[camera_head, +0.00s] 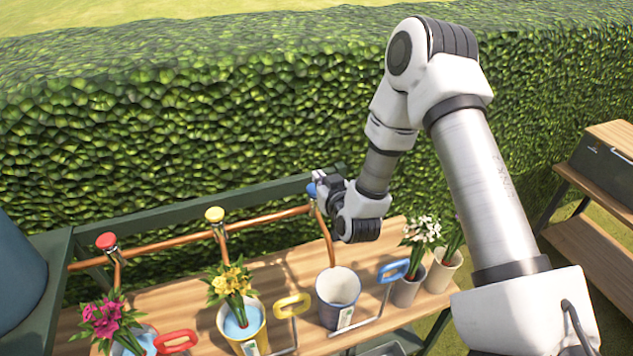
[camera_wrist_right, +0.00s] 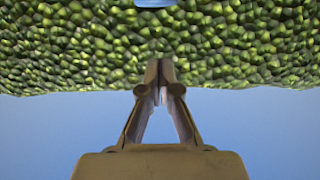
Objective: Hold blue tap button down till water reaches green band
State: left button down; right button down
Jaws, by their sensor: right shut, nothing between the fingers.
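The blue tap button (camera_head: 311,189) tops the right-hand tap on the copper pipe. My right gripper (camera_head: 322,180) is shut and empty, right beside the button; I cannot tell if they touch. In the wrist view its closed fingers (camera_wrist_right: 165,70) point at the hedge, and a pale blue patch at the top edge may be the button. A grey-blue pot (camera_head: 338,292) with a pale inside stands under this tap, with a small tag on its front. I see no clear water surface or green band in it. My left gripper is out of view.
A red button (camera_head: 106,241) and a yellow button (camera_head: 214,214) top the other taps, above pots of pink and yellow flowers. White flowers (camera_head: 422,230) stand right of the grey-blue pot. Coloured handles stick up between pots on the wooden bench (camera_head: 283,268). A hedge (camera_head: 200,130) rises behind.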

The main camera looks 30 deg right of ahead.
jog(key=f, duration=0.1)
jog(key=w+f+p, duration=0.1)
jog(key=f, duration=0.1)
jog(key=w+f+p, duration=0.1)
jog(key=shift+w+d+f, duration=0.25)
jog(key=shift+d+f, duration=0.05)
jog(key=shift+d, duration=0.05)
jog(key=shift+f, duration=0.1)
